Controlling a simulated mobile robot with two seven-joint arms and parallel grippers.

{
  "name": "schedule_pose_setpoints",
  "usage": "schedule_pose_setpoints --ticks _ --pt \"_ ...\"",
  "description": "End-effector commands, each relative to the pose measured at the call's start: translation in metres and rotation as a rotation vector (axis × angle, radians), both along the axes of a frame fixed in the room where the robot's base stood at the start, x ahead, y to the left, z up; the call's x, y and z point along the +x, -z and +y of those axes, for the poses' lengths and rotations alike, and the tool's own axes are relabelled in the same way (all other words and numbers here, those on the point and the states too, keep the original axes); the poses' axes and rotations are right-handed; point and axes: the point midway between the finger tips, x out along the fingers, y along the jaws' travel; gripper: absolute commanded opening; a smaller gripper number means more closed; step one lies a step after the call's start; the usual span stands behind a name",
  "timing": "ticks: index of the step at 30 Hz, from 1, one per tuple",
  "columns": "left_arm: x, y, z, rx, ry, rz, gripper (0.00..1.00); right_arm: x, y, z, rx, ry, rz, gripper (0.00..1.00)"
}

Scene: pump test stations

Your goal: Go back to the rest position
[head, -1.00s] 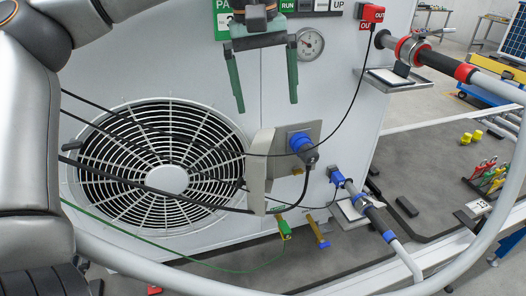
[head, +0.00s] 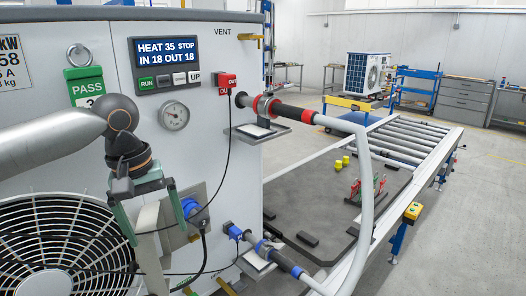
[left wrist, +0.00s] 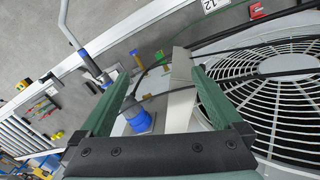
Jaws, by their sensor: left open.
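My left gripper (head: 160,238) hangs in front of the pump unit's white panel (head: 225,130), fingers pointing down. Its two green fingers are apart with nothing held between them. In the left wrist view the gripper (left wrist: 160,70) also shows open fingers. A pale flap (left wrist: 180,92) and a blue plug (left wrist: 139,120) appear between and beyond them. In the head view the blue plug (head: 190,206) sits at its grey socket plate, just right of the fingers. I cannot tell how far the fingers are from the flap. My right gripper is not in view.
The fan grille (head: 55,245) is left of the gripper. The display (head: 166,51) reads HEAT 35 STOP, IN 18 OUT 18. Hoses with a red coupling (head: 265,106) and a blue coupling (head: 262,248) stand out to the right. A roller conveyor (head: 410,140) and open floor lie beyond.

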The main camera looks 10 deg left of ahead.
Motion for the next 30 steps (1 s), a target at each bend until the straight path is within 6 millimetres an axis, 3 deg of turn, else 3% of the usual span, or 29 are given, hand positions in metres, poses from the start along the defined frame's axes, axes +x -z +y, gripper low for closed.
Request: schedule_pose_setpoints --ticks 5,14,24,30 --pt "0.013 0.043 -0.031 -0.005 0.143 -0.032 1.00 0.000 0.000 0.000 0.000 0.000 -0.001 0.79" --pt "0.024 0.138 -0.121 -0.115 0.493 -0.179 1.00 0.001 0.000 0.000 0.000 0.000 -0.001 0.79" --pt "0.004 0.214 -0.216 -0.325 0.723 -0.413 1.00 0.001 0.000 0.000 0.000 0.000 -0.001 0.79" --pt "-0.011 0.243 -0.249 -0.418 0.749 -0.577 1.00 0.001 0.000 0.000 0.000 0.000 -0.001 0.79"
